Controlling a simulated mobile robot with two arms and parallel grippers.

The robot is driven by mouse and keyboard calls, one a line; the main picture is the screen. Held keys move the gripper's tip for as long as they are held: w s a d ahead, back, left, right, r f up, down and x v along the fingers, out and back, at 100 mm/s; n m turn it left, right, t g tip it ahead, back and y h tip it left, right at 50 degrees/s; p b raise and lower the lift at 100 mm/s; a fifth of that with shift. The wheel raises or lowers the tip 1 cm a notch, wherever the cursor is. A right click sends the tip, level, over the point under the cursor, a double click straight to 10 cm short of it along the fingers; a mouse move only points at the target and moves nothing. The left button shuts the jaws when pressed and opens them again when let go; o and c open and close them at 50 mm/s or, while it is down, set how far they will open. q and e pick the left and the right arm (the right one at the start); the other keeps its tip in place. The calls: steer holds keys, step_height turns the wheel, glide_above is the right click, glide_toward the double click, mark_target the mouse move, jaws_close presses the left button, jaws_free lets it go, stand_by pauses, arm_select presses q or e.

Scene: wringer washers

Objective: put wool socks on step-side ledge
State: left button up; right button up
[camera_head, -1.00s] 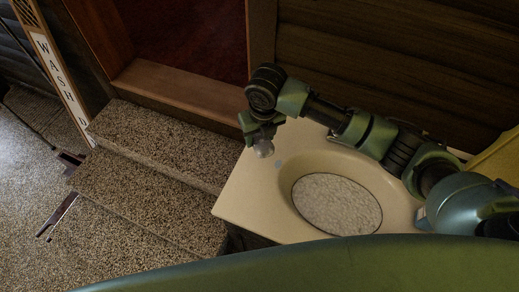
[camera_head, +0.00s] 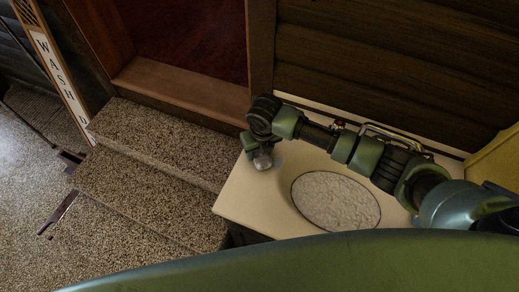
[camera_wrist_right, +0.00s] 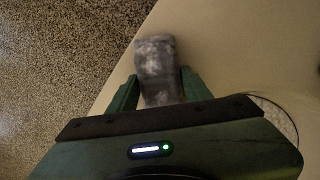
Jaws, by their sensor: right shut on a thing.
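The wool socks (camera_wrist_right: 157,62) are a grey, mottled bundle between the fingers of my right gripper in the right wrist view. In the head view the bundle (camera_head: 263,161) shows as a small pale-grey lump under the gripper. My right gripper (camera_head: 257,147) is shut on it, over the left part of the cream ledge (camera_head: 240,205) beside the steps. In the wrist view its two green fingers (camera_wrist_right: 160,92) flank the bundle near the ledge's edge. I cannot tell whether the socks touch the ledge. My left gripper is not in view.
A round basin with a whitish, rough surface (camera_head: 336,201) is set in the ledge to the right. Speckled stone steps (camera_head: 150,185) lie to the left, below a doorway with a wooden sill (camera_head: 180,92). A dark plank wall (camera_head: 400,50) stands behind.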

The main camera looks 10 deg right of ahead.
steer(key=o, duration=1.4)
step_height(320, 180, up, 12)
steer(key=s+b, duration=0.1)
steer(key=shift+s+d, duration=0.2)
steer(key=shift+s, duration=0.2)
